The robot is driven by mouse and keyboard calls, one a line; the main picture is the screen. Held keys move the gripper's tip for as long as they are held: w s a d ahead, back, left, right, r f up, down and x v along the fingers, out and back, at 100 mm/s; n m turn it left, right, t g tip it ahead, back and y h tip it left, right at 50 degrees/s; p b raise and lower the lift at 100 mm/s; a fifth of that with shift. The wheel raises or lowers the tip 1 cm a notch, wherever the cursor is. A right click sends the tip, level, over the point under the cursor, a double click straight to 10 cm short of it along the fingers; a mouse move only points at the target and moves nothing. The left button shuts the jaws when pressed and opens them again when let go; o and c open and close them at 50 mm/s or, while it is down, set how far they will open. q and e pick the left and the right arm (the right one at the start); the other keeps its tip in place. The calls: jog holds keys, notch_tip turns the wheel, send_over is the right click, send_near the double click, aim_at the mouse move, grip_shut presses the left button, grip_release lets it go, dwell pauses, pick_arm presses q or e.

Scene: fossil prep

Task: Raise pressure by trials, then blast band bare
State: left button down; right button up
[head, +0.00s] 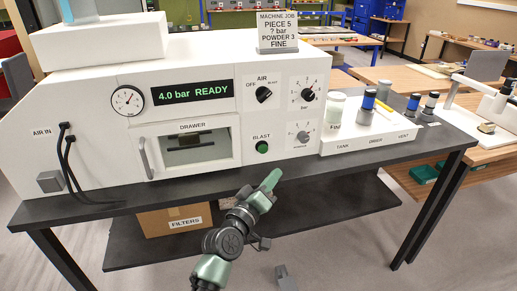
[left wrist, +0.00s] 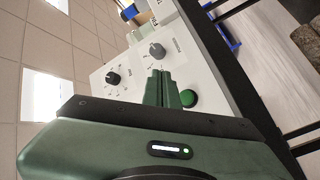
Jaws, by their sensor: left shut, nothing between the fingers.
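The white blasting machine (head: 215,113) stands on the dark bench. Its green display (head: 192,92) reads "4.0 bar READY". A round gauge (head: 127,101) sits left of it. The AIR knob (head: 263,94) and the bar knob (head: 309,95) are on the right of the panel, with a grey knob (head: 303,137) below. The green BLAST button (head: 262,147) is below the AIR knob; it also shows in the left wrist view (left wrist: 188,98). The drawer window (head: 188,141) shows a dark piece inside. My left gripper (head: 272,179) is shut and empty, just below and in front of the BLAST button. My right gripper is out of view.
A sign (head: 277,31) on top reads "PIECE 5, ? bar, POWDER 3, FINE". A white rack (head: 371,135) with a jar and blue-banded cylinders stands at right. Black hoses (head: 69,160) run at left. A FILTERS box (head: 174,219) sits on the shelf below.

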aim_at(263, 149)
pick_arm(q)
jog(key=w+b, duration=0.1)
jog(key=w, duration=0.1)
jog(key=w+a+b, duration=0.1)
jog(key=w+b, duration=0.1)
jog(key=w+a+b, duration=0.1)
jog(key=w+b, duration=0.1)
jog(key=w, duration=0.1)
jog(key=shift+a+f, duration=0.1)
jog(key=shift+f, duration=0.15)
jog(key=shift+w+a+r+b, duration=0.1)
jog(key=shift+w+b, duration=0.05)
jog(key=shift+w, duration=0.2)
jog(key=shift+w+a+r+b, duration=0.1)
jog(key=shift+w+b, duration=0.05)
jog(key=shift+w, duration=0.2)
jog(key=shift+w, duration=0.1)
dwell(1.5)
jog(key=shift+w+a+b, duration=0.15)
jog(key=shift+w+b, duration=0.15)
